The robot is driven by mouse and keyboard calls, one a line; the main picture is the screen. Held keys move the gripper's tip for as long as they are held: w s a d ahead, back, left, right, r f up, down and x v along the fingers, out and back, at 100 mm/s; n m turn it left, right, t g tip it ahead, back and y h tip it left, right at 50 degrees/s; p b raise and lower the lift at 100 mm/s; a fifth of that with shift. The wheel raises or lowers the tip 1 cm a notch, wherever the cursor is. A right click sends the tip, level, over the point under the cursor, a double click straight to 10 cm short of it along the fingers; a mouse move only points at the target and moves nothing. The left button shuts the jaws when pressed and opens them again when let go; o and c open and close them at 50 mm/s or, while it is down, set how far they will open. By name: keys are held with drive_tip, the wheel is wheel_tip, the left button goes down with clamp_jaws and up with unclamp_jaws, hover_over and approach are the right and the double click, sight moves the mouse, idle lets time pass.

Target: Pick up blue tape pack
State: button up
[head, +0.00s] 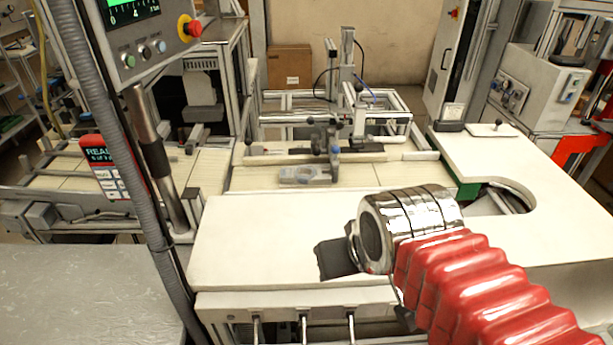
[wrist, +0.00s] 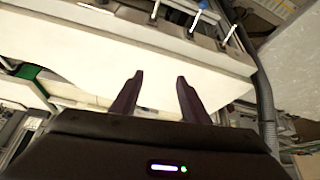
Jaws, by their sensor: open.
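My gripper (wrist: 160,80) shows in the wrist view with its two dark fingers apart and nothing between them. In the head view my gripper (head: 337,259) is a dark shape at the end of my arm, over the front part of the cream worktop (head: 250,235). Its fingertips are hard to make out there. I cannot make out a blue tape pack in either view. In the wrist view the fingers lie in front of the pale worktop (wrist: 100,50) and its edge.
A grey-blue fixture part (head: 305,174) lies on the slatted bed behind the worktop, beside a metal frame (head: 385,125). A control panel (head: 145,45) on a post stands left. Several rods stick out below the worktop's front edge. The worktop's left part is bare.

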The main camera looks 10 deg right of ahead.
sight(291, 174)
drive_tip(key=shift+o, duration=0.8)
drive_tip(key=shift+w+r, duration=0.25)
drive_tip(key=shift+r, duration=0.05)
drive_tip(key=o, duration=0.5)
drive_tip(key=w+r+m, duration=0.1)
drive_tip(key=w+r, duration=0.1)
drive_tip(key=w, duration=0.1)
drive_tip(key=w+r+m, duration=0.1)
drive_tip(key=w+r, duration=0.2)
drive_tip(key=w, duration=0.1)
drive_tip(key=w+r+m+g, duration=0.1)
drive_tip(key=w+r+m, duration=0.1)
drive_tip(key=w, duration=0.1)
drive_tip(key=shift+w+a+r, duration=0.2)
drive_tip(key=shift+r, duration=0.05)
drive_tip(key=w+r+m+g, duration=0.1)
drive_tip(key=w+m+g, duration=0.2)
drive_tip(key=w+m, duration=1.4)
drive_tip(key=w+f+n, duration=0.1)
drive_tip(key=w+f, duration=0.2)
drive_tip(key=w, duration=0.3)
drive_tip(key=w+f+n, duration=0.1)
drive_tip(key=w+f, duration=0.2)
drive_tip(key=w, duration=0.3)
drive_tip(key=w+f+n+g, duration=0.1)
drive_tip(key=w+f, duration=0.2)
drive_tip(key=w, duration=0.3)
drive_tip(key=shift+d+f, duration=0.15)
drive_tip(key=shift+f, duration=0.25)
drive_tip(key=shift+f, duration=0.1)
